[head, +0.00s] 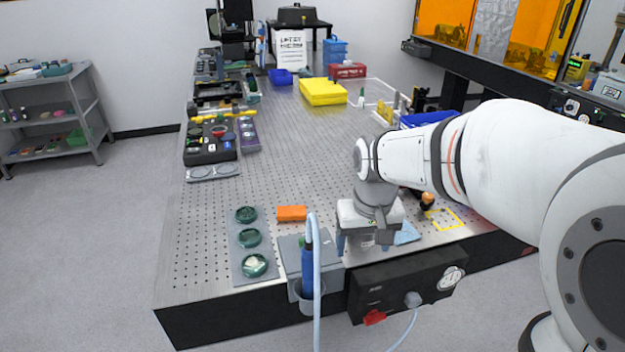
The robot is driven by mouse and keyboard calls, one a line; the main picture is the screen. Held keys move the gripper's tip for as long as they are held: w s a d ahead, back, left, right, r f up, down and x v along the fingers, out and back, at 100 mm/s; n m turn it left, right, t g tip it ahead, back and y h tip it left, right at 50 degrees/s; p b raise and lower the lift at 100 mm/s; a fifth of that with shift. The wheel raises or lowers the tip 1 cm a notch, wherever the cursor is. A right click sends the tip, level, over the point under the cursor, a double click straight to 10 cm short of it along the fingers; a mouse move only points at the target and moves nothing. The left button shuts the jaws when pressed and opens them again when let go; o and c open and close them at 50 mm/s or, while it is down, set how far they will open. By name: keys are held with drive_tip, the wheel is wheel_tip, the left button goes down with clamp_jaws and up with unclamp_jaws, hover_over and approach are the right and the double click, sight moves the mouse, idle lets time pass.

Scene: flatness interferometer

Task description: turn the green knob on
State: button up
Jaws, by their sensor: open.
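My gripper (364,242) points down over the front edge of the perforated metal table (290,155), behind the black control box (385,288). Its fingers are apart and I see nothing held between them. The black box hangs on the table's front side and has a round dial gauge (451,279), a grey fitting (413,299) with a hose, and a red lever or knob (375,317) at its lower edge. I cannot pick out a clearly green knob; my gripper and arm hide part of the table behind them.
Dark green round pieces (249,238) lie on a grey plate at front left. An orange block (291,213) lies near my gripper. A blue-handled tool (308,268) with a pale hose stands in a front holder. The middle of the table is mostly clear.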

drive_tip(key=shift+n+g, duration=0.7)
drive_tip(key=shift+n, duration=0.1)
drive_tip(key=w+a+p, duration=0.1)
drive_tip(key=w+a, duration=0.2)
drive_tip(key=w, duration=0.1)
drive_tip(key=w+a+f+p, duration=0.1)
drive_tip(key=w+a+p, duration=0.1)
drive_tip(key=w+a, duration=0.2)
drive_tip(key=w+a+f+p, duration=0.1)
drive_tip(key=w+a, duration=0.2)
drive_tip(key=w, duration=0.1)
drive_tip(key=shift+w+a+p, duration=0.2)
drive_tip(key=shift+w+p, duration=0.05)
drive_tip(key=shift+p, duration=0.15)
drive_tip(key=shift+w+a+f, duration=0.15)
drive_tip(key=shift+a+f, duration=0.05)
drive_tip(key=shift+f, duration=0.45)
wheel_tip(320, 180, down, 7)
drive_tip(key=shift+r+p, duration=0.1)
drive_tip(key=shift+p, duration=0.65)
drive_tip(key=shift+c, duration=0.3)
drive_tip(key=c, duration=0.9)
